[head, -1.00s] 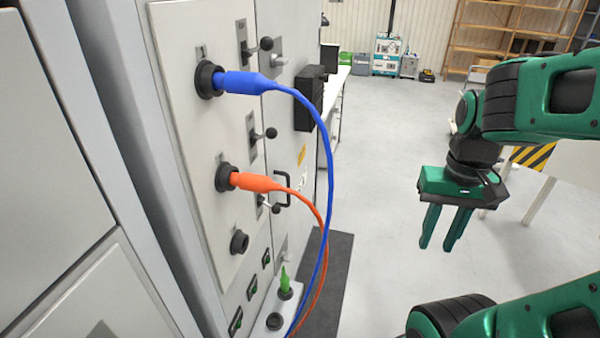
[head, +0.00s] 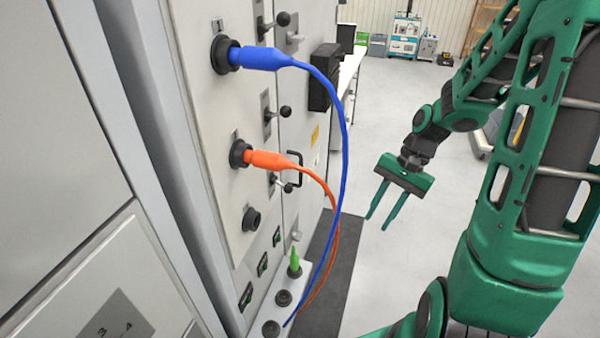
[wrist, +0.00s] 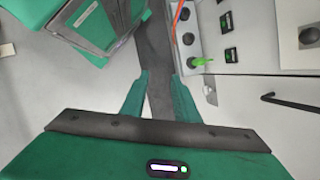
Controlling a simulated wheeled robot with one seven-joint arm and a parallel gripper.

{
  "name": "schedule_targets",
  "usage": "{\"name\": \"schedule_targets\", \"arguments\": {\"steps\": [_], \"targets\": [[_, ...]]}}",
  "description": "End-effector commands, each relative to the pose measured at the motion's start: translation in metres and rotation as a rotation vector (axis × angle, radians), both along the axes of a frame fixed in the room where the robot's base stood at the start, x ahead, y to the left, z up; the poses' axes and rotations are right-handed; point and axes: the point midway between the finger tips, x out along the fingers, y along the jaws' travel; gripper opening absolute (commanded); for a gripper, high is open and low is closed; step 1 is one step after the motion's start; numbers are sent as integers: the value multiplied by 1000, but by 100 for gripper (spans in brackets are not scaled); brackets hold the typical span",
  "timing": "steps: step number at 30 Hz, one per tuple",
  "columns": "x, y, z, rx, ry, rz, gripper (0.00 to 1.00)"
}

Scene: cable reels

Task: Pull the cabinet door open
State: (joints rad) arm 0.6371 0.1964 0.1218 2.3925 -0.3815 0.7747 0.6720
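The grey cabinet door with a black bar handle (head: 294,169) is in the head view, beyond the panel with the cable plugs. The door looks shut. The black handle also shows at the right of the wrist view (wrist: 290,103). My gripper (head: 376,224) is to the right of the handle, apart from it, above the floor. Its two green fingers are spread with nothing between them. In the wrist view the open fingers (wrist: 158,85) point toward the floor and the dark mat, with the handle off to their right.
A blue cable (head: 345,150) and an orange cable (head: 325,190) bow out from the panel between it and my gripper. A green plug (head: 295,264) stands on the low ledge. A black box (head: 323,77) juts from the cabinet.

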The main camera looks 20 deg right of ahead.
Motion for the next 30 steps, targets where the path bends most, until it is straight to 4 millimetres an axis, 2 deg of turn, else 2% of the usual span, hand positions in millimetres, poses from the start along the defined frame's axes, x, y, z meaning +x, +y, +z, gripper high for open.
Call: {"name": "schedule_targets", "arguments": {"steps": [1, 6, 14, 22, 30], "targets": [[7, 5, -10, 47, 14, -35, 28], [35, 26, -33, 205, 44, -158, 28], [78, 55, -48, 492, 94, -369, 28], [127, 67, -34, 844, 160, -601, 28], [164, 51, -5, 1151, 218, -768, 28]]}}
